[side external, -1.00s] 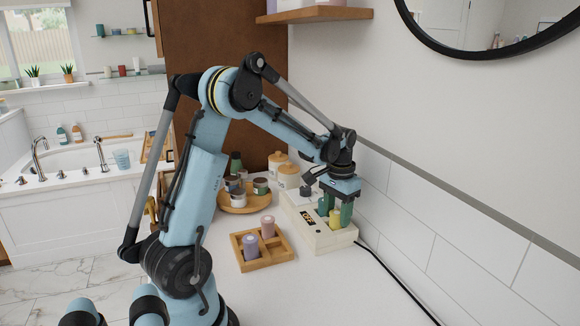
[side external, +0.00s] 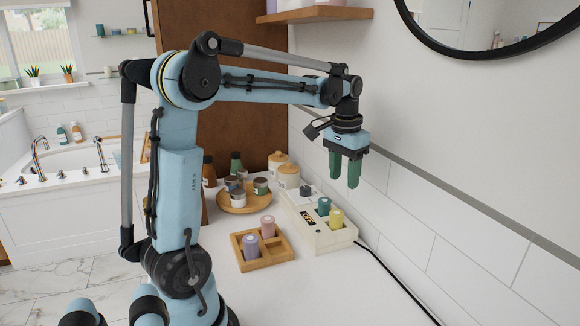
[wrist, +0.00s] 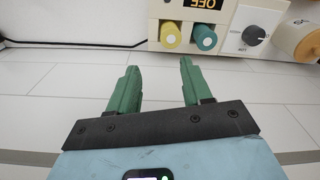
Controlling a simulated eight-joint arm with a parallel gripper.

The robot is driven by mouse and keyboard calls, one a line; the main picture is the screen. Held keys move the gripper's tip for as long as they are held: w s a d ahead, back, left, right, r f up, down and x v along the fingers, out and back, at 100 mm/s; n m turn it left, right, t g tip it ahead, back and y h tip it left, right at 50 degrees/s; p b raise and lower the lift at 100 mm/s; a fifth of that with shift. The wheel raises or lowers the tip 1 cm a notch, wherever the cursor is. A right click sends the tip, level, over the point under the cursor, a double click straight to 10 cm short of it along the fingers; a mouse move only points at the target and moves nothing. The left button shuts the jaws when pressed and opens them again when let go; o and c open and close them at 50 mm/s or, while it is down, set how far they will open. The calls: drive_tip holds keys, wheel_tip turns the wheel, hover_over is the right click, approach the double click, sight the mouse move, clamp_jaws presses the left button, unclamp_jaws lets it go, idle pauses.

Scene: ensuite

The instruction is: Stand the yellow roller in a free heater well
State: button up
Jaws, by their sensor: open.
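The yellow roller (side external: 336,218) stands upright in a well at the near end of the white heater (side external: 322,240). It also shows in the wrist view (wrist: 171,36), seated in its well. A teal roller (side external: 324,206) stands in the well beside it, and it too shows in the wrist view (wrist: 204,40). My gripper (side external: 343,182) is open and empty, its green fingers pointing down above the heater, clear of both rollers. In the wrist view the fingers (wrist: 158,70) are apart with nothing between them.
A wooden rack (side external: 262,263) holds a lilac roller (side external: 251,246) and a pink roller (side external: 268,227). A round wooden tray (side external: 237,208) with several jars stands behind. The tiled wall (side external: 400,230) is close on the right. A black cable (side external: 395,277) runs from the heater.

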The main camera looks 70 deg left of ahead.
drive_tip(key=s+d+f+m+t, duration=0.1)
drive_tip(key=s+d+f+t, duration=0.1)
drive_tip(key=d, duration=0.6)
drive_tip(key=s+d+f+m+t, duration=0.2)
drive_tip(key=s+d+t, duration=0.2)
drive_tip(key=d, duration=0.5)
drive_tip(key=s, duration=0.2)
drive_tip(key=shift+s, duration=0.35)
